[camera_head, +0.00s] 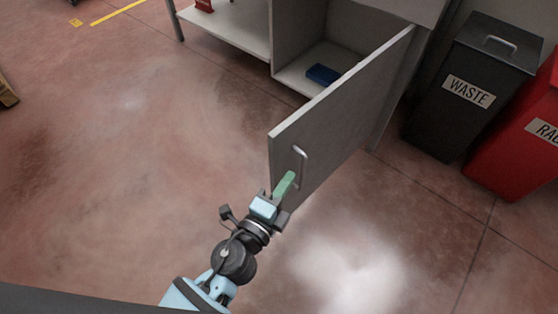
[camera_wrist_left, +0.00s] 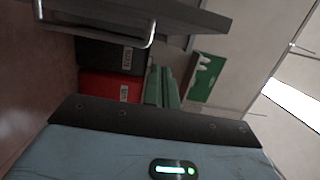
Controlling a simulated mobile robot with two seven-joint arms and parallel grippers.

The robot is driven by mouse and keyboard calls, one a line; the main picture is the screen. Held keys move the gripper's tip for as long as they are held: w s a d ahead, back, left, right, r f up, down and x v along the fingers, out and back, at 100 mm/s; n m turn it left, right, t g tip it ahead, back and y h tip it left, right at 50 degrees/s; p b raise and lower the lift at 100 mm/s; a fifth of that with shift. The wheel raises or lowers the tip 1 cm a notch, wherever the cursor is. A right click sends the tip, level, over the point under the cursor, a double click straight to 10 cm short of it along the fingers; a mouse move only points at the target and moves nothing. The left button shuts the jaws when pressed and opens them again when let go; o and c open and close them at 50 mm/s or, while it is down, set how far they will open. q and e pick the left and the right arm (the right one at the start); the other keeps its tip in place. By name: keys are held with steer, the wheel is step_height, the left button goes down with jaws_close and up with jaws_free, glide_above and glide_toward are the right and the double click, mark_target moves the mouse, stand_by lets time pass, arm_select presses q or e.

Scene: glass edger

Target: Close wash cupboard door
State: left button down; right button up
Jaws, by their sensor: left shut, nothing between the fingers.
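The grey wash cupboard door (camera_head: 345,112) stands wide open, swung out from the cupboard (camera_head: 300,40) toward me. Its metal bar handle (camera_head: 299,166) is on the outer face near the free edge. My left gripper (camera_head: 285,185) has its green fingers shut and empty, close to the handle at the door's free edge. I cannot tell whether they touch it. In the left wrist view the door (camera_wrist_left: 150,14) crosses the top with its handle (camera_wrist_left: 150,36) below it, and the shut fingers (camera_wrist_left: 162,88) are apart from the handle in the picture. My right gripper is not in view.
A blue item (camera_head: 323,74) lies inside the cupboard. A black WASTE bin (camera_head: 470,85) and a red bin (camera_head: 520,140) stand right of the door. An open shelf (camera_head: 232,30) is left of the cupboard. The floor (camera_head: 130,140) to the left is clear.

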mark_target(278, 163)
arm_select(q)
steer(key=shift+w+a, duration=0.3)
steer(key=shift+w, duration=0.55)
steer(key=shift+w+a, duration=0.25)
steer(key=shift+w, duration=0.65)
steer(key=shift+w+a, duration=0.3)
steer(key=shift+w, duration=0.55)
steer(key=shift+a, duration=0.1)
